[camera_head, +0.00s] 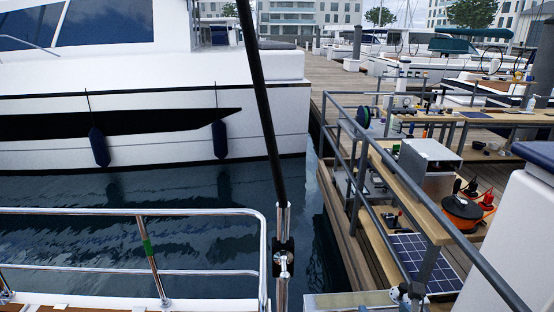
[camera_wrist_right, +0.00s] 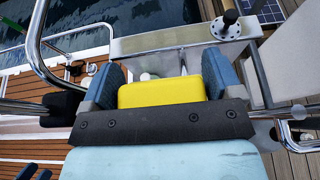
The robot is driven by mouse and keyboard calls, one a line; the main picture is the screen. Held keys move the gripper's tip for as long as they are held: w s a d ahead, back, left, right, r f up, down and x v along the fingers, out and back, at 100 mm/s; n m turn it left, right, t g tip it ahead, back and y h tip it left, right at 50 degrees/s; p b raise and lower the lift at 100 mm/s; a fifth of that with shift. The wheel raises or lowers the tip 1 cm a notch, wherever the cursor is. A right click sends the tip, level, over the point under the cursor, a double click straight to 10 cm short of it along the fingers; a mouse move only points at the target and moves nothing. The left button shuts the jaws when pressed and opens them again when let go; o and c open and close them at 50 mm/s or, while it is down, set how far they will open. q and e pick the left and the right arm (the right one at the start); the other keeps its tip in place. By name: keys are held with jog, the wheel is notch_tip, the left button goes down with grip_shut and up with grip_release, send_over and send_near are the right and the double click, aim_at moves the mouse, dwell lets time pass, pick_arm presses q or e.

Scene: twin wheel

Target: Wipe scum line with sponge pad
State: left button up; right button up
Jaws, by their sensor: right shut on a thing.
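In the right wrist view, my right gripper (camera_wrist_right: 164,82) is shut on a yellow sponge pad (camera_wrist_right: 162,92), with one blue finger on each side of it. The pad's lower part is hidden behind a dark bar of the gripper. Beyond the pad is a pale deck edge (camera_wrist_right: 140,46) with a greyish, worn-looking surface; I cannot make out a clear scum line. Two small dark blue tips at the lower left corner may be my left gripper (camera_wrist_right: 33,173), but I cannot tell its state. Neither gripper shows in the head view.
Chrome rails (camera_head: 120,212) run along the near boat's edge, with a dark pole (camera_head: 262,110) rising beside them. Open water (camera_head: 150,240) separates it from a white boat (camera_head: 150,75). A dock workbench (camera_head: 415,195) with tools and a solar panel (camera_head: 425,262) stands right.

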jog(key=shift+s+d+r, duration=0.7)
jog(key=shift+s+d, duration=0.25)
jog(key=shift+s, duration=0.05)
jog(key=shift+d, duration=0.1)
